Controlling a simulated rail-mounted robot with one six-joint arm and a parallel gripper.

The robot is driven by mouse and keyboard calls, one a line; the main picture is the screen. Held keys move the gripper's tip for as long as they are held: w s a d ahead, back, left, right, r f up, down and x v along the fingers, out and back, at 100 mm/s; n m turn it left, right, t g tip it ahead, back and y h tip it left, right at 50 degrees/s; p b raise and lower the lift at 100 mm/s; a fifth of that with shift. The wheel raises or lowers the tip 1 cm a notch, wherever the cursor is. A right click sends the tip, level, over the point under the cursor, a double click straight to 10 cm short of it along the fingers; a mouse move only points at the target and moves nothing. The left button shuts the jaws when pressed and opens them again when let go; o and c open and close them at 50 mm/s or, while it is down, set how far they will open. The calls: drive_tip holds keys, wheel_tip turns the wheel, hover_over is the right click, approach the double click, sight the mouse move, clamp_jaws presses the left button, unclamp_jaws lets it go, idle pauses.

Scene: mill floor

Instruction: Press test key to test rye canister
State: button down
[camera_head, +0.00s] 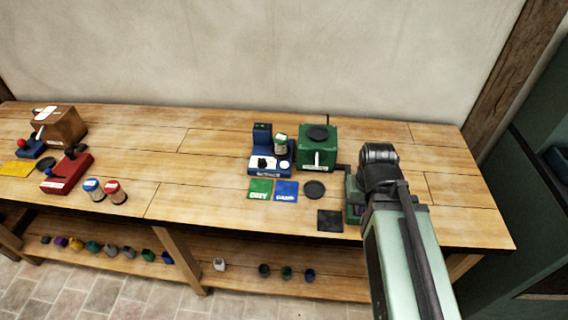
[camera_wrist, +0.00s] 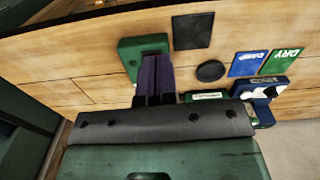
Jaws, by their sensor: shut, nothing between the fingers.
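A blue tester (camera_head: 270,167) with a white key (camera_head: 285,165) stands right of the bench's middle. A canister with a green-and-white top (camera_head: 281,144) stands on it; I cannot read its name. In the wrist view the tester (camera_wrist: 262,97) is at the right, partly cut off by my gripper's body. My gripper (camera_wrist: 154,64) is shut and empty, its dark fingers over a green block (camera_wrist: 131,48), well apart from the tester. The green DRY card (camera_head: 261,188) and blue DAMP card (camera_head: 286,191) lie before the tester.
A green mill (camera_head: 317,153) stands right of the tester, close to my arm. A black disc (camera_head: 314,189) and a black square (camera_head: 330,220) lie in front. The bench's middle is clear.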

idle(0.7)
drive_tip(key=n+t+y+b, duration=0.1)
drive_tip(key=n+t+b, duration=0.4)
drive_tip(key=n+t, duration=0.5)
hover_over(283, 164)
drive_tip(key=g, duration=0.1)
drive_tip(key=shift+r+n, duration=0.25)
drive_tip(key=shift+n, duration=0.15)
drive_tip(key=shift+f, duration=0.1)
wheel_tip(283, 164, down, 9)
drive_tip(key=b, duration=0.8)
drive_tip(key=shift+b, duration=0.3)
